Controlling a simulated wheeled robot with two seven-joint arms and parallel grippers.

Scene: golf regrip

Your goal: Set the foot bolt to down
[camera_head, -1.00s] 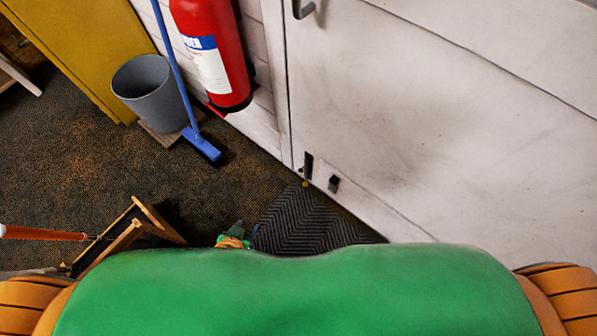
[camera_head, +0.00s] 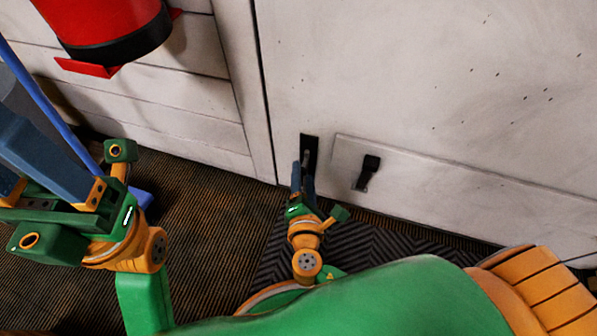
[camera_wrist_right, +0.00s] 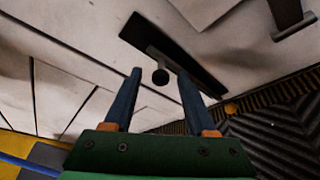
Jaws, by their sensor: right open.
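The foot bolt (camera_head: 309,146) is a dark upright plate low on the white door near its left edge. In the right wrist view its plate (camera_wrist_right: 196,72) runs diagonally, with a small arm ending in a round dark knob (camera_wrist_right: 160,77). My right gripper (camera_head: 302,168) is open just in front of the bolt, pointing at it. In the wrist view the knob shows between the two blue fingertips; I cannot tell whether they touch it. My left gripper (camera_head: 45,155) is at the left, apart from the door, its fingers spread and partly cut off by the frame edge.
A second black fitting (camera_head: 368,170) sits on the door's kick plate (camera_head: 430,184), right of the bolt. A red extinguisher (camera_head: 105,25) hangs at upper left, with a blue broom handle (camera_head: 45,100) below. A dark ribbed mat (camera_head: 375,245) lies before the door.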

